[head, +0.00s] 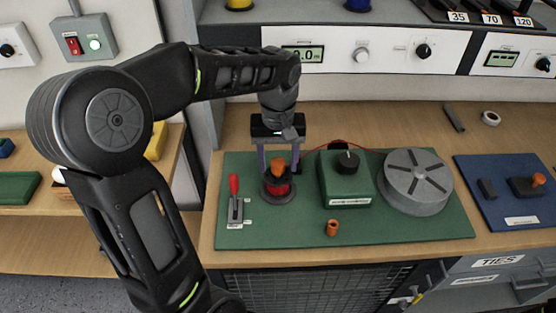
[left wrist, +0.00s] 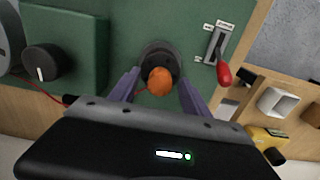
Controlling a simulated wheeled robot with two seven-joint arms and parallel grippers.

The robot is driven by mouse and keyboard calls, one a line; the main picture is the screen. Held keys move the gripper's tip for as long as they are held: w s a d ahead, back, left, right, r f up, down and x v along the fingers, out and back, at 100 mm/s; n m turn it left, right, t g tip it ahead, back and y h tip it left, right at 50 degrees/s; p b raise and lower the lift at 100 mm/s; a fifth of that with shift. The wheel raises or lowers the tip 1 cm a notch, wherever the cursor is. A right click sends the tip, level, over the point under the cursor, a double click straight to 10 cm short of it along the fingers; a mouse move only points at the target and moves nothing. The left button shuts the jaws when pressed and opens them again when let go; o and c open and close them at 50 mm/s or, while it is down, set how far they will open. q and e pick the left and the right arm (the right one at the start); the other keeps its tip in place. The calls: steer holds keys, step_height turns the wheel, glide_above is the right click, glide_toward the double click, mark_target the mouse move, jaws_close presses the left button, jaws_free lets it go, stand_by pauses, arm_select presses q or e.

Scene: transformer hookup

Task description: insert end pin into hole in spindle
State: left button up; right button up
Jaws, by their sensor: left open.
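My left gripper (head: 279,168) points down over the green board with its two purple fingers apart. Between the fingers is an orange-topped piece (head: 278,160), probably the end pin. It stands at the top of the spindle, which has a red winding and a dark round base (head: 278,195). In the left wrist view the orange top (left wrist: 160,81) sits between the spread fingertips (left wrist: 158,88), in front of the dark spindle disc (left wrist: 158,55). I cannot tell how deep the piece sits in the spindle. My right gripper is not in view.
The green board (head: 285,233) also holds a red-handled lever (head: 234,195), a green box with a black knob (head: 345,180), a grey slotted drum (head: 415,181) and a small orange cylinder (head: 332,228). A blue board (head: 505,210) lies at right. The board's front is mostly clear.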

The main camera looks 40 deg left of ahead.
arm_select(q)
steer(key=shift+r+p, duration=1.95)
steer(key=shift+r, duration=0.6)
steer(key=shift+r, duration=0.25)
step_height(320, 180, up, 7)
steer(key=shift+b, duration=0.3)
